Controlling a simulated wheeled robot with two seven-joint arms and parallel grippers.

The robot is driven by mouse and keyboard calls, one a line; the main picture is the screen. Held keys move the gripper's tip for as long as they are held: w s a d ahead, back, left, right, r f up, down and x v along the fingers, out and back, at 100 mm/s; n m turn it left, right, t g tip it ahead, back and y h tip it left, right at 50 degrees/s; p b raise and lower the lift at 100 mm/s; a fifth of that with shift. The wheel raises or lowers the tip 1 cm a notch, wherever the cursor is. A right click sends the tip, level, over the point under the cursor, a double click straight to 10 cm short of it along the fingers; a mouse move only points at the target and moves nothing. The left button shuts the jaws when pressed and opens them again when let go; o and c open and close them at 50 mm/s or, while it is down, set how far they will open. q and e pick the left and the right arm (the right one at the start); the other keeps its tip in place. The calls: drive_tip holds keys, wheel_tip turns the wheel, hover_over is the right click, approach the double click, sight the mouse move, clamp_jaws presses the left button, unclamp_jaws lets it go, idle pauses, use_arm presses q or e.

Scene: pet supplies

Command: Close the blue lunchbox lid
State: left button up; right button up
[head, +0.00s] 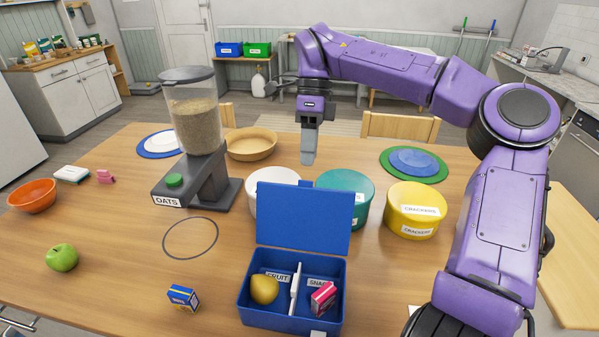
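The blue lunchbox (284,319) stands at the front middle of the table. Its blue lid (303,218) is open and stands up at the back edge. A yellow pear (264,289) lies in the left compartment by a FRUIT label, and a pink box (323,298) in the right one by a snack label. A white divider (295,285) stands between them. My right gripper (308,152) points down, above and behind the lid and apart from it. Its fingers show as one grey block, so their opening cannot be told. My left gripper is not in view.
White, green (346,193) and yellow (416,211) tubs stand behind the lunchbox. An oats dispenser (193,128) stands back left. A small blue box (183,297) and a green apple (62,257) lie left. The table between them is clear.

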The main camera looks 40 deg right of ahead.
sight(307, 181)
drive_tip(key=f, duration=0.2)
drive_tip(key=a+f, duration=0.1)
drive_tip(key=f, duration=0.2)
drive_tip(key=shift+w+a+f, duration=0.1)
drive_tip(key=shift+w+f, duration=0.05)
drive_tip(key=shift+s+r, duration=0.25)
drive_tip(key=shift+s, duration=0.2)
drive_tip(key=shift+c, duration=0.3)
drive_tip(key=shift+s, duration=0.2)
drive_tip(key=c, duration=0.5)
drive_tip(key=shift+w+f, duration=0.1)
drive_tip(key=shift+w, duration=0.1)
clamp_jaws()
